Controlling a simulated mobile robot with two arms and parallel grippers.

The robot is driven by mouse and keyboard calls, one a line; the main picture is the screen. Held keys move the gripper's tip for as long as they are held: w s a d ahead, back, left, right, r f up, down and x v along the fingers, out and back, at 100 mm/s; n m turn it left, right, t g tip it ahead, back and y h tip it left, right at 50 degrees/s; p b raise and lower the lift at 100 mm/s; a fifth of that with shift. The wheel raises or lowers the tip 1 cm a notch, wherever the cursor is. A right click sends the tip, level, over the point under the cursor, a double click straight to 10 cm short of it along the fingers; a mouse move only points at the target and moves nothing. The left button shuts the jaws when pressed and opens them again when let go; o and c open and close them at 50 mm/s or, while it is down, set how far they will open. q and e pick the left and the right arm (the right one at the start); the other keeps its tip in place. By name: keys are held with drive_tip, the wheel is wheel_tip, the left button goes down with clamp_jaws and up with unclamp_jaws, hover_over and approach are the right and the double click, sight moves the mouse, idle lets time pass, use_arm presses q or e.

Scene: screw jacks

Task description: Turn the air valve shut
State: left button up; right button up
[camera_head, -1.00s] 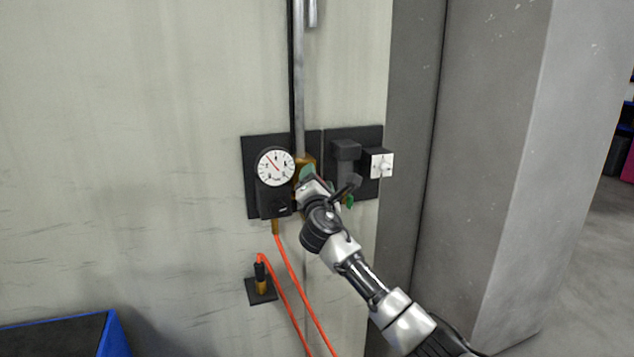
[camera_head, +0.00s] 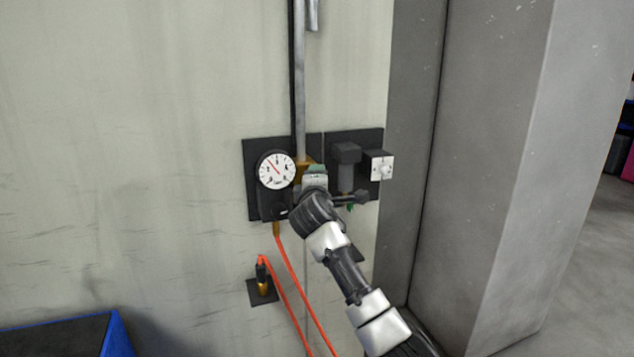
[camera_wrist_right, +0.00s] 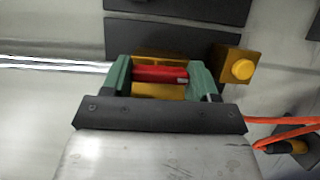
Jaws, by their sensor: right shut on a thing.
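The brass air valve (camera_head: 304,165) sits at the foot of a vertical pipe on the wall, mostly hidden behind my right gripper (camera_head: 316,172). In the right wrist view, the valve's red handle (camera_wrist_right: 160,73) lies between the two green fingers of my right gripper (camera_wrist_right: 161,84), which are shut on it. The handle runs roughly parallel to the pipe (camera_wrist_right: 50,65) there. Brass valve body (camera_wrist_right: 158,91) shows behind the handle. A round white gauge (camera_head: 277,169) with a red needle is just left of the valve. My left gripper is in neither view.
A dark box (camera_head: 346,153) and a white-faced switch box (camera_head: 381,167) are close to the right of my gripper. Orange hoses (camera_head: 290,295) hang below the gauge. A grey column (camera_head: 490,150) stands at the right. The wall at the left is clear.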

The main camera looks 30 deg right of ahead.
idle(0.5)
drive_tip(key=o, duration=0.6)
drive_tip(key=shift+o, duration=0.2)
drive_tip(key=b+v, duration=0.3)
drive_tip(key=v, duration=0.7)
drive_tip(key=shift+s+a+b, duration=0.15)
drive_tip(key=shift+s+b, duration=0.2)
drive_tip(key=shift+b, duration=0.05)
